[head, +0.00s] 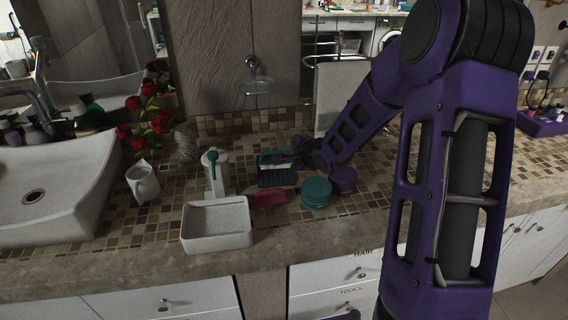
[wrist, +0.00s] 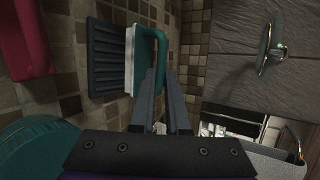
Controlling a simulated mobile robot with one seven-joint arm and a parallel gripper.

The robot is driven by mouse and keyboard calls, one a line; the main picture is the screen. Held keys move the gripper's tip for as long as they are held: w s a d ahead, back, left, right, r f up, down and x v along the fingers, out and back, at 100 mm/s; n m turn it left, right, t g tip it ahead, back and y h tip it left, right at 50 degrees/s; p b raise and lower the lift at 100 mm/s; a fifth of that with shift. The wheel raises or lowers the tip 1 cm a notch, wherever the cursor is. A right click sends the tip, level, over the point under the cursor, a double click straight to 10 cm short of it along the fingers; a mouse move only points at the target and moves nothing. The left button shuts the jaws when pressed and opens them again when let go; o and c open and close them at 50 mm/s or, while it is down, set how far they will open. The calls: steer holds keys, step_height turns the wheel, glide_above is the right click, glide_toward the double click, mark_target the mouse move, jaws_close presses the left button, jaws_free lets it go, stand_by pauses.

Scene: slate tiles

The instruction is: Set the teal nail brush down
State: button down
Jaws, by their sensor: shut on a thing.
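The teal nail brush (wrist: 150,52) has a looped handle and white bristles that face a dark ribbed dish (wrist: 107,58). My gripper (wrist: 162,78) is shut on the brush's handle in the wrist view. In the head view the brush (head: 269,157) shows small at the back of the counter, just behind the ribbed dish (head: 277,179). My gripper (head: 294,156) reaches it from the right. The bristles are at the dish's edge in the wrist view; I cannot tell whether they touch it. The fingers partly hide the handle.
A red item (head: 267,198), a teal round tin (head: 316,191) and a purple round tin (head: 343,179) stand near the dish. A white tray (head: 216,248) and a soap dispenser (head: 221,176) are left. Red flowers (head: 150,122) stand further left. Tiled counter shows between the dish and the wall.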

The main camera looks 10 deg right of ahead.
step_height(320, 180, down, 3)
steer(key=shift+f+b, duration=0.1)
steer(key=shift+b, duration=0.25)
steer(key=c, duration=1.4)
jaws_free()
steer(key=shift+f, duration=0.1)
steer(key=o, duration=0.5)
steer(key=shift+s+d+r, duration=0.1)
steer(key=shift+r, duration=0.2)
steer(key=p+v, duration=0.2)
steer(key=v, duration=0.9)
steer(key=shift+s+r, duration=0.1)
steer(key=shift+s, duration=0.25)
